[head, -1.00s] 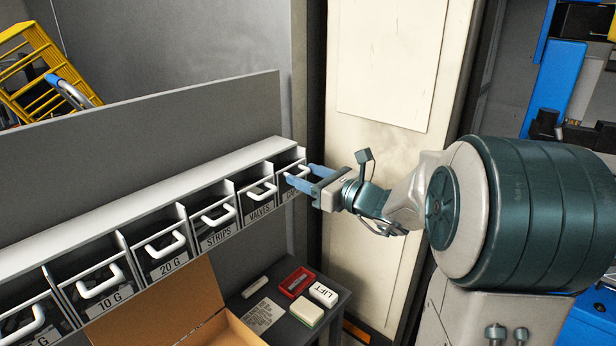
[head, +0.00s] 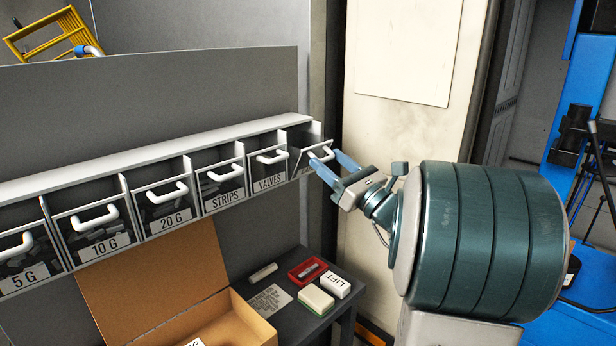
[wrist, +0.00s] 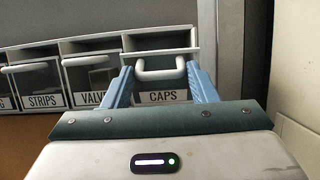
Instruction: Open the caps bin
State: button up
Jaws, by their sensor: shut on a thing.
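The caps bin (head: 304,164) is the rightmost bin of the wall rack, with a clear front and a white handle. Its front leans outward at the top, out of line with the neighbouring bins. In the wrist view the CAPS label (wrist: 164,97) and the white handle (wrist: 160,73) show clearly. My gripper (head: 325,157) is shut on this handle, one blue finger at each end of it, as the wrist view also shows (wrist: 159,70). The bin's contents are hidden.
The valves bin (head: 268,170) and strips bin (head: 222,185) sit closed to the left. Below, an open cardboard box (head: 155,280) and a dark side table (head: 318,325) hold small items, including a red tray (head: 304,273). A pale panel (head: 400,125) stands to the right.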

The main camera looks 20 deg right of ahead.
jog(key=f, duration=0.1)
jog(key=s+f+b, duration=0.1)
jog(key=shift+d+f+b, duration=0.15)
jog(key=shift+f+b, duration=0.15)
jog(key=shift+s+f+b, duration=0.15)
jog(key=shift+f+b, duration=0.5)
jog(key=shift+f, duration=0.05)
jog(key=o, duration=1.3)
jog(key=shift+c, duration=0.2)
jog(key=shift+o, duration=0.4)
jog(key=shift+w+f, duration=0.1)
jog(key=shift+w, duration=0.2)
jog(key=b+v, duration=0.1)
jog(key=v, duration=1.3)
jog(key=shift+s+r+b, duration=0.2)
jog(key=shift+r+b, duration=0.05)
jog(key=shift+b, duration=0.05)
